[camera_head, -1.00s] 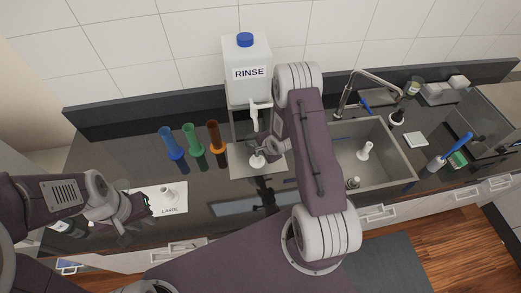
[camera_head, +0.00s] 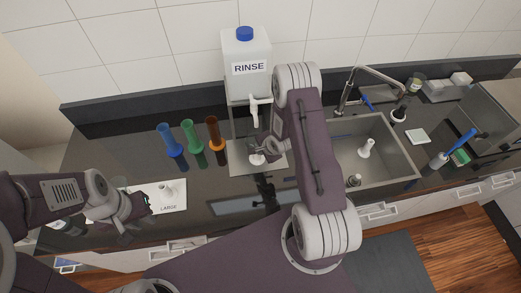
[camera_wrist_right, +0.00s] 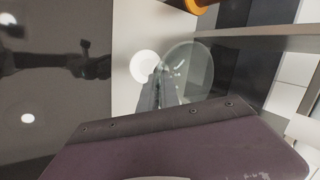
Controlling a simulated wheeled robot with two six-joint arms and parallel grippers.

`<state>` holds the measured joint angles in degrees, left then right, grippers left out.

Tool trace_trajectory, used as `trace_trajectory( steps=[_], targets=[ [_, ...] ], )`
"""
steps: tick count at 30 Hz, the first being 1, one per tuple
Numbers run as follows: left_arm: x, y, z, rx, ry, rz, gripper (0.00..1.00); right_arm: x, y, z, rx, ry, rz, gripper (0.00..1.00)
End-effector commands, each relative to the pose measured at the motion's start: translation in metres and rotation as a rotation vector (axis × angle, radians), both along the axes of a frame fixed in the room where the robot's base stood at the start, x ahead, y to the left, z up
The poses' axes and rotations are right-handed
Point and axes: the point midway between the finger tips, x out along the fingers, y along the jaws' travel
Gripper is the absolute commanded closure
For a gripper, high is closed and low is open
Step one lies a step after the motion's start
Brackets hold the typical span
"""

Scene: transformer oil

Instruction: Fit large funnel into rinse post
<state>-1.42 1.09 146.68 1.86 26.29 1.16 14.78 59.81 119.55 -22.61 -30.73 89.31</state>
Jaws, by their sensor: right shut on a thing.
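My right gripper (camera_wrist_right: 160,88) is shut on the clear large funnel (camera_wrist_right: 190,72), whose round translucent mouth shows to the right of the fingers in the right wrist view. The white rinse post (camera_wrist_right: 143,66) shows as a pale disc just left of the funnel there. In the head view the post (camera_head: 257,159) stands on the grey tray under the rinse tap, close below my right gripper (camera_head: 262,146). I cannot tell whether funnel and post touch. My left gripper (camera_head: 146,203) is beside the mat marked LARGE (camera_head: 180,208); its jaw opening is unclear.
The white RINSE container (camera_head: 247,62) with its tap stands behind the tray (camera_head: 237,167). Blue, green and amber cylinders (camera_head: 193,140) stand left of it. The sink (camera_head: 397,172), holding white pieces, is right of my right arm. A white piece (camera_head: 168,192) stands on the LARGE mat.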

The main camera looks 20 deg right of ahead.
Motion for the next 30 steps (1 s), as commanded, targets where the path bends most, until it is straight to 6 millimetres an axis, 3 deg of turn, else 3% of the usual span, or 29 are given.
trace_trajectory(
  steps=[1, 4, 5, 17, 30],
  targets=[
    [0.000, 0.000, -0.002, 0.000, 0.000, 0.000, 0.78, 0.000, 0.000, -0.002, 0.000, 0.000, 0.000, 1.00],
    [0.000, 0.000, -0.001, 0.000, 0.000, 0.000, 0.78, 0.000, 0.000, -0.001, 0.000, 0.000, 0.000, 0.72],
    [0.000, 0.000, -0.001, 0.000, 0.000, 0.000, 0.78, 0.000, 0.000, -0.001, 0.000, 0.000, 0.000, 0.69],
    [0.000, 0.000, -0.004, 0.000, 0.000, 0.000, 0.78, -0.003, -0.001, 0.005, -0.001, -0.001, -0.001, 0.69],
    [0.000, 0.000, -0.014, 0.000, 0.000, 0.000, 0.78, -0.042, -0.006, 0.069, -0.001, -0.002, -0.002, 0.69]
  ],
)
